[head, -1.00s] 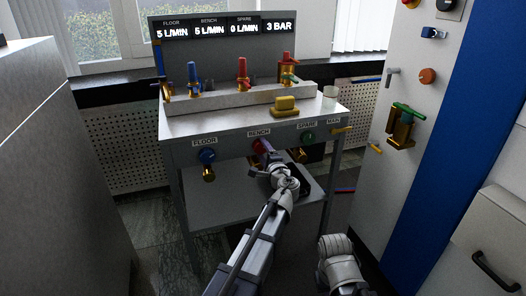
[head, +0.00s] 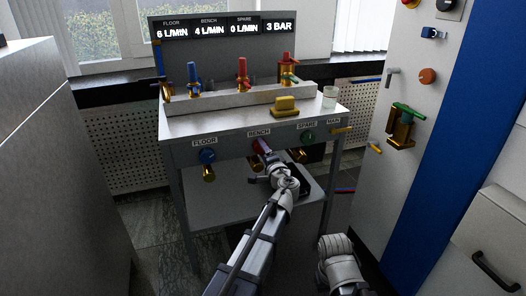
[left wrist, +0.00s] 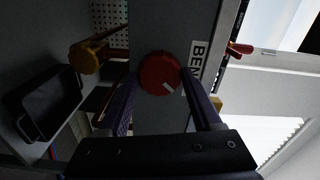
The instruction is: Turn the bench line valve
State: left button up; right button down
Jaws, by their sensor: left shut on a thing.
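The bench line valve is a red round knob (head: 257,148) under the BENCH label on the front of the bench. In the left wrist view the red knob (left wrist: 158,72) carries a short white mark that points toward the lower right of the picture. My left gripper (head: 266,153) is shut on the knob, with one finger on either side of it. The display (head: 210,29) reads FLOOR 6 L/MIN, BENCH 4 L/MIN, SPARE 0 L/MIN and 3 BAR. My right gripper is out of view; only part of my right arm shows at the bottom.
The blue FLOOR knob (head: 207,156) is left of the red one, the green SPARE knob (head: 308,137) right. A panel with fittings stands at right, a grey cabinet (head: 60,170) at left.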

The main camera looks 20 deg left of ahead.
pick_arm(q)
jog(key=o, duration=1.4)
jog(key=v, duration=0.7)
jog(key=shift+s+d, duration=0.25)
jog(key=shift+s, duration=0.1)
